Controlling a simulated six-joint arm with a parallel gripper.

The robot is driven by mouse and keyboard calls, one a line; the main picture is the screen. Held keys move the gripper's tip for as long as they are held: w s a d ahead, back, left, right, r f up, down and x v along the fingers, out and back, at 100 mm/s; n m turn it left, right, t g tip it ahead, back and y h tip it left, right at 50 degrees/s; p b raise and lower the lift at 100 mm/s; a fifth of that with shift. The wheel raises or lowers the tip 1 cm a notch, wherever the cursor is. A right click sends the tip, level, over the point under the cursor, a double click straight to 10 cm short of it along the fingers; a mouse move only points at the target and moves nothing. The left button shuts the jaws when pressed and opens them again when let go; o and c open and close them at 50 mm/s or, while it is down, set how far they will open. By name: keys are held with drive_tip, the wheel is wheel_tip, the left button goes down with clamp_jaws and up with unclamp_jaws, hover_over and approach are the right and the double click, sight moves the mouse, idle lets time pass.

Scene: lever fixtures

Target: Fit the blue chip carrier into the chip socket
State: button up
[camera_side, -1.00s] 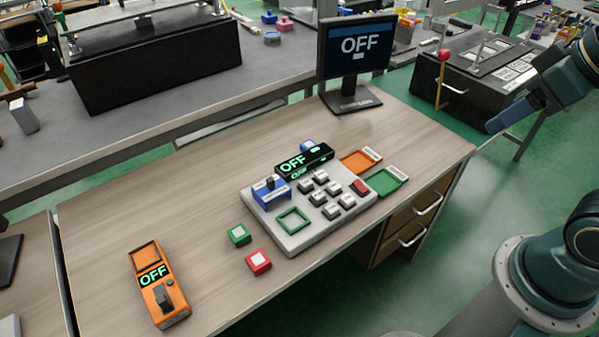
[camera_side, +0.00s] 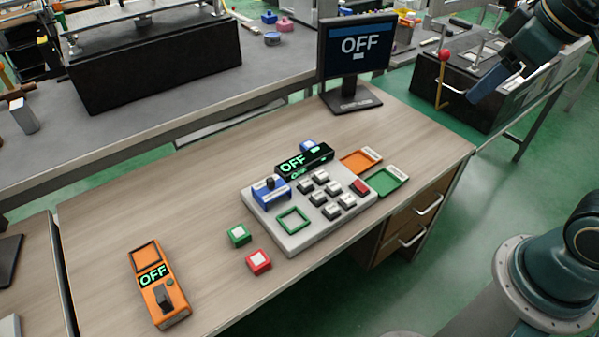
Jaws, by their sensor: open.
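The blue chip carrier (camera_side: 308,146) is a small blue block on the table, behind the black display box, which partly hides it. The chip socket appears to be the green square frame (camera_side: 293,220) at the front of a light grey board; its middle shows bare grey. My gripper (camera_side: 482,94) is high at the upper right, open, far from both the carrier and the socket. Its fingertips are hard to make out against the dark machine behind.
A green block (camera_side: 239,235) and a red block (camera_side: 259,262) lie left of the board. A blue switch (camera_side: 270,191) and several grey keys crowd it. Orange (camera_side: 361,161) and green (camera_side: 386,181) trays lie right. A monitor (camera_side: 356,60) stands behind.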

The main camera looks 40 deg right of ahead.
drive_tip(key=w+r+n+g, duration=0.15)
drive_tip(key=w+n, duration=0.25)
drive_tip(key=w, duration=0.8)
drive_tip(key=n+g, duration=0.4)
drive_tip(key=n, duration=0.8)
hover_over(313, 142)
wheel_tip(313, 142, down, 26)
drive_tip(key=shift+t, duration=0.25)
drive_tip(key=shift+s+f, duration=0.2)
drive_tip(key=shift+f, duration=4)
drive_tip(key=shift+w+f, duration=0.1)
drive_tip(key=shift+f, duration=2.5)
